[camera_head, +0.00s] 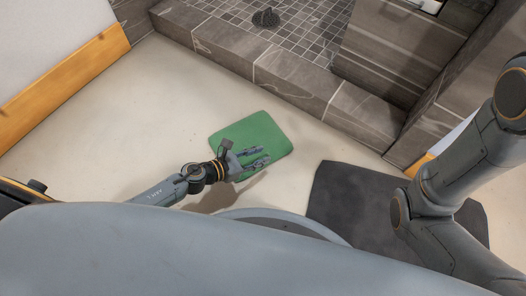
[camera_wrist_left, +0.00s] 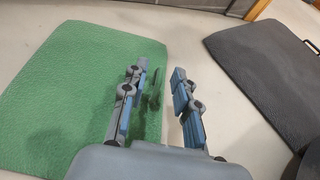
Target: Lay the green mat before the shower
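The green mat (camera_head: 262,130) lies flat on the pale floor, a short gap before the tiled shower's raised curb (camera_head: 290,75). It also fills the left of the left wrist view (camera_wrist_left: 70,85). My left gripper (camera_head: 262,161) is over the mat's near right part in the head view. In the left wrist view its two fingers (camera_wrist_left: 160,88) are spread with nothing gripped between them, and the mat's edge runs below them. Whether a fingertip touches the mat I cannot tell. My right arm crosses the right side of the head view, its gripper out of view.
A dark grey mat (camera_head: 345,195) lies on the floor right of the green one, partly hidden by my right arm. A drain (camera_head: 266,18) is in the shower floor. A white wall with a wooden baseboard (camera_head: 65,87) stands at left. Floor left of the green mat is clear.

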